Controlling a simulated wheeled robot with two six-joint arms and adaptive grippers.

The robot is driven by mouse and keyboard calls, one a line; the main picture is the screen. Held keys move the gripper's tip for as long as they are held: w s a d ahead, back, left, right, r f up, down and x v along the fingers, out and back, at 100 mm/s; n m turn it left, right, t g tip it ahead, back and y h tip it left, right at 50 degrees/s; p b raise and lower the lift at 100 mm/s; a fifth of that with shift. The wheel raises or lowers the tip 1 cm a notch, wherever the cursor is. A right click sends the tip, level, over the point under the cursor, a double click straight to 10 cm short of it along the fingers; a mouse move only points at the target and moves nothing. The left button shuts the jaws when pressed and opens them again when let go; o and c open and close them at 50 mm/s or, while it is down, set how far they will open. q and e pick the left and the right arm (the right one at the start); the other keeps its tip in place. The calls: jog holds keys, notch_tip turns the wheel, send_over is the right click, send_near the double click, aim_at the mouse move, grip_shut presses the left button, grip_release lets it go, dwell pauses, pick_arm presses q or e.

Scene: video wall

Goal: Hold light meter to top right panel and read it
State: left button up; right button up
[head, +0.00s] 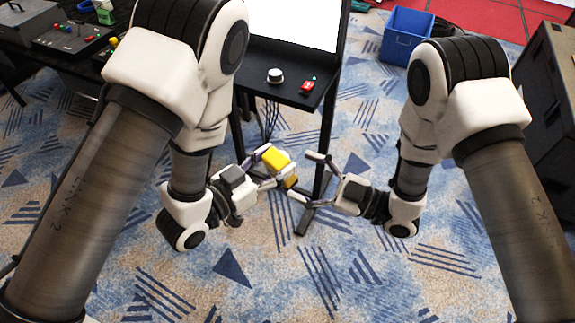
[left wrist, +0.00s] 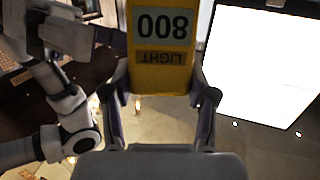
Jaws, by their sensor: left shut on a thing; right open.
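The yellow light meter (head: 276,158) is between the fingers of my left gripper (head: 281,167), which is shut on it above the carpet. In the left wrist view the meter (left wrist: 160,72) appears upside down, with a LIGHT label and a display showing an 8 and two zeros. My right gripper (head: 308,177) is open and empty, just right of the meter. A bright white panel (head: 295,20) shows at the top of the head view, and a lit panel (left wrist: 262,60) fills the right of the left wrist view. The meter is apart from the panel. I cannot tell which panel is top right.
Below the panel is a black shelf (head: 257,60) on a dark stand, holding a white round knob (head: 275,76) and a red device (head: 308,86). A control box (head: 72,38) sits on the left desk. A blue bin (head: 405,36) and dark cabinet (head: 548,100) stand right. Carpet is clear in front.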

aim_at(281, 166)
jog(key=x, duration=0.5)
jog(key=shift+a, duration=0.2)
jog(key=shift+w, duration=0.1)
jog(key=c, duration=1.3)
pick_arm(q)
jog(key=o, duration=1.5)
pick_arm(e)
grip_shut()
